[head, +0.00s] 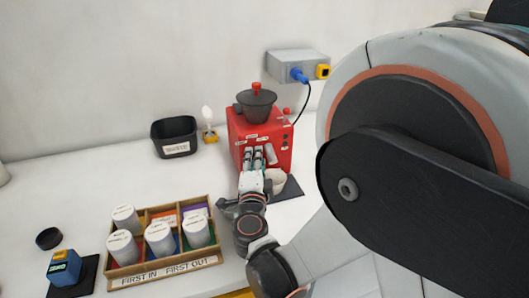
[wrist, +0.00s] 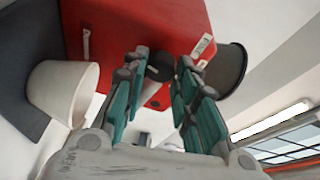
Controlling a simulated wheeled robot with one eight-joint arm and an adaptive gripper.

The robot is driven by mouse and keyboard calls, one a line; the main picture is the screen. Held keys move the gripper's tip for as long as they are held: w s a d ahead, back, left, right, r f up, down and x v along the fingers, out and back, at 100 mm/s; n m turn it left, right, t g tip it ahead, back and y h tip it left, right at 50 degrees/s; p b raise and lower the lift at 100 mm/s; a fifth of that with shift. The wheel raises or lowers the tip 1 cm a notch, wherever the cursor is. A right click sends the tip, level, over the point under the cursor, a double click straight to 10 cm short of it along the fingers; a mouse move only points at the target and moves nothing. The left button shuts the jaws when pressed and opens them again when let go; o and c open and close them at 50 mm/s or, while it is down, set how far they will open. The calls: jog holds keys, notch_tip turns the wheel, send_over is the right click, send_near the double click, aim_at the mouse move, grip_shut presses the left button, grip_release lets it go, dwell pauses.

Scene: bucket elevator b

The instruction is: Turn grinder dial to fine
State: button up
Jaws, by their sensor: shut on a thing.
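The red grinder (head: 246,128) stands on the white counter, with a dark hopper (head: 256,106) on top. Its red body (wrist: 120,25) fills the upper middle of the wrist view. My gripper (head: 259,156) is at the grinder's front face. In the wrist view its teal-padded fingers (wrist: 160,80) close from both sides on a dark round dial (wrist: 160,68). The fingers hide the dial in the head view, and its setting cannot be read. A white cup (head: 277,180) is below the dial, beside my gripper; it also shows in the wrist view (wrist: 62,92).
A wooden sorting tray (head: 165,278) with several white canisters stands at front left. A black bin (head: 174,138) and a small yellow stand (head: 210,136) are behind. A blue device (head: 63,268) is at far left. A wall socket box (head: 292,62) has a cable.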

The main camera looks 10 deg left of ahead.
jog(key=shift+n, duration=0.4)
jog(key=shift+s, duration=0.1)
jog(key=o, duration=1)
jog(key=shift+o, duration=0.2)
